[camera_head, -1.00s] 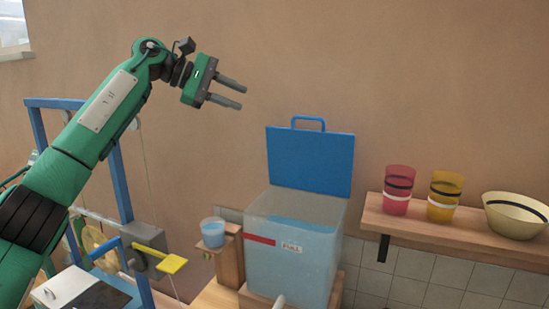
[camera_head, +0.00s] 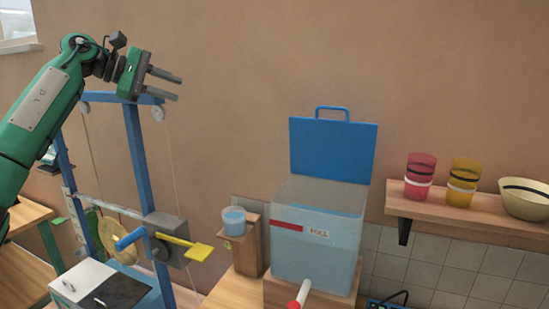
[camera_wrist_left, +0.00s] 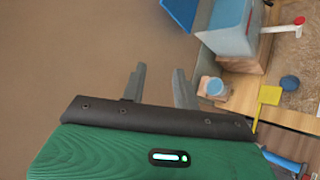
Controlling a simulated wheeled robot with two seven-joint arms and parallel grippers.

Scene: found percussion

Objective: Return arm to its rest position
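My left arm comes in from the left in the head view. My left gripper (camera_head: 170,83) is raised in front of the bare wall, above the blue frame, with its two fingers apart and nothing between them. In the left wrist view its fingers (camera_wrist_left: 160,88) also stand apart and empty. My right gripper is in neither view.
A blue frame (camera_head: 137,150) with a yellow lever (camera_head: 190,247) stands below my left gripper. A clear tank (camera_head: 320,235) with its blue lid (camera_head: 333,150) raised stands right of it, near a blue cup (camera_head: 234,221). A wall shelf (camera_head: 450,208) holds cups and a bowl.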

